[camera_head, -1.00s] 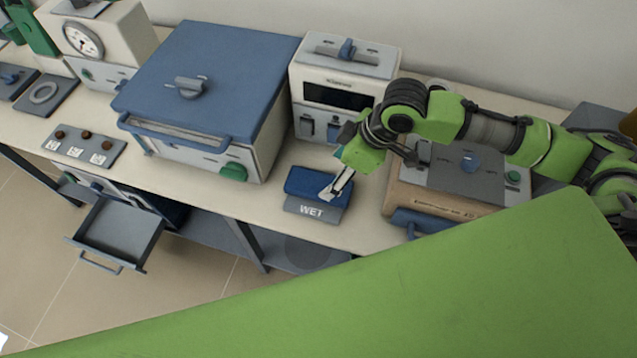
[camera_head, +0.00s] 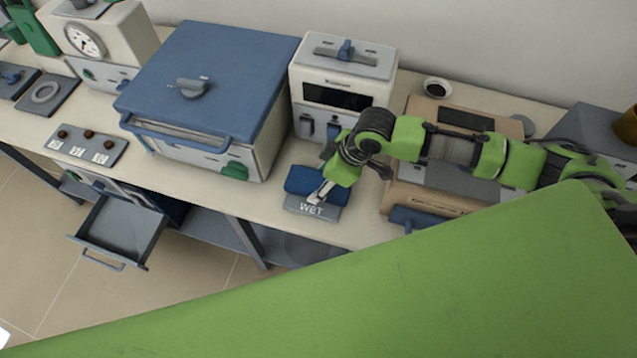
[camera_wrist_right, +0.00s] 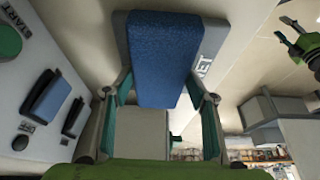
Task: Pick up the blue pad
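The blue pad (camera_head: 302,178) lies on a grey tray marked WET (camera_head: 312,208) at the front of the bench. In the right wrist view the pad (camera_wrist_right: 165,55) is a textured blue block on the grey tray (camera_wrist_right: 120,35). My right gripper (camera_head: 318,193) is over the pad's right part, pointing down. In the wrist view its fingers (camera_wrist_right: 160,92) are apart, one on each side of the pad's near end; I cannot tell whether they touch it. A green and black gripper, seemingly my left one (camera_wrist_right: 297,42), shows at the wrist view's right edge, too small to read.
A blue-lidded furnace (camera_head: 215,75) stands left of the tray, and a white device with a dark display (camera_head: 340,95) behind it. A brown-sided box (camera_head: 430,200) is close on the right, under my right arm. An open drawer (camera_head: 120,235) hangs below the bench.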

